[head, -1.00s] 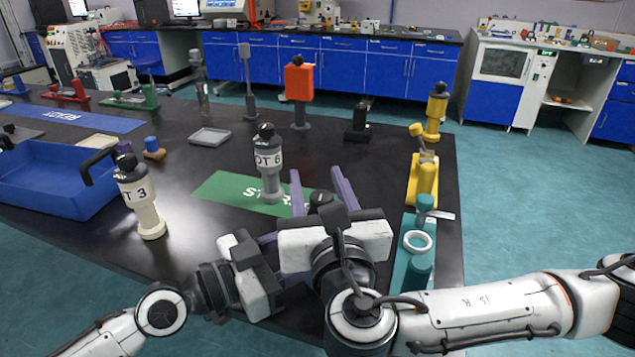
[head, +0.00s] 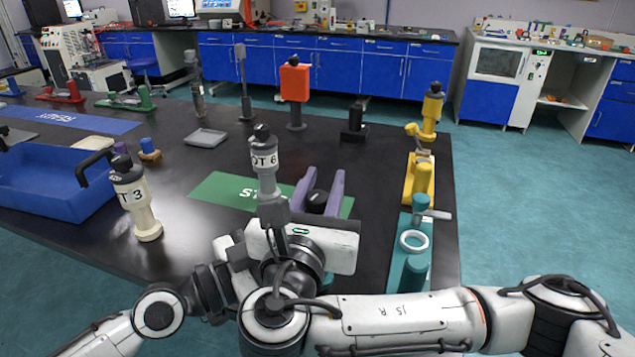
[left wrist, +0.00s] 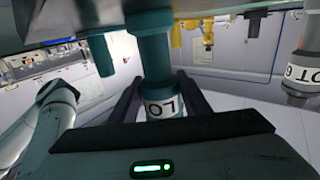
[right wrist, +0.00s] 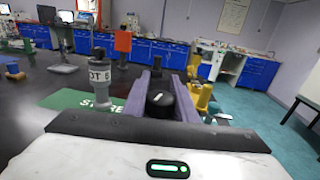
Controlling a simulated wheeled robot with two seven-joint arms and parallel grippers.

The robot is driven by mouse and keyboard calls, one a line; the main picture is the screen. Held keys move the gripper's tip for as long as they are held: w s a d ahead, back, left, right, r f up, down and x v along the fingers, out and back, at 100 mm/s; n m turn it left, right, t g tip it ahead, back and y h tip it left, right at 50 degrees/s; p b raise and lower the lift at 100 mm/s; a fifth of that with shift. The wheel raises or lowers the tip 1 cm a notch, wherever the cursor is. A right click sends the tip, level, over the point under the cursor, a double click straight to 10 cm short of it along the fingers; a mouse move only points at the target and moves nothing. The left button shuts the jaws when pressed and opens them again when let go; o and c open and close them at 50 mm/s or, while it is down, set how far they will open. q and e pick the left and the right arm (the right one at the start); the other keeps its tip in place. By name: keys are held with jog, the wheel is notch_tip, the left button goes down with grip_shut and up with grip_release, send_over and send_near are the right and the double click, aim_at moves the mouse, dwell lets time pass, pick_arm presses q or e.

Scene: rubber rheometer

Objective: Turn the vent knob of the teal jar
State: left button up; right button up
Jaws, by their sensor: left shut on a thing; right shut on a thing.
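The teal jar (left wrist: 153,60) shows in the left wrist view with a white label band. My left gripper (left wrist: 160,100) is shut on it around that band, one dark finger on each side. In the head view the jar's body is hidden behind my right gripper. The black vent knob (head: 317,198), with a white mark on top, sits between the purple fingers of my right gripper (head: 319,190), which is shut on it. The right wrist view shows the knob (right wrist: 159,97) between the same fingers. My left fingertips are hidden in the head view.
A grey jar (head: 265,160) stands on the green mat (head: 222,192), close to my right gripper. A cream jar (head: 145,205) and a blue bin (head: 60,190) are at left. A teal fixture (head: 413,240) with a white ring and a yellow stand (head: 420,180) are at right.

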jog(key=shift+s+d+m+g+h, duration=0.1)
jog(key=shift+d+m+g+h, duration=0.25)
jog(key=shift+m+h, duration=0.55)
jog(key=shift+s+d+m+g+h, duration=0.1)
jog(key=shift+m+g+h, duration=0.5)
jog(key=shift+h, duration=0.55)
jog(key=shift+s+d+m+g+h, duration=0.1)
jog(key=shift+d+m+g+h, duration=0.2)
jog(key=shift+m+h, duration=0.65)
jog(key=shift+g+h, duration=0.25)
jog(key=shift+h, duration=0.15)
jog(key=o, duration=1.1)
notch_tip(320, 180, up, 10)
jog(key=shift+r, duration=0.1)
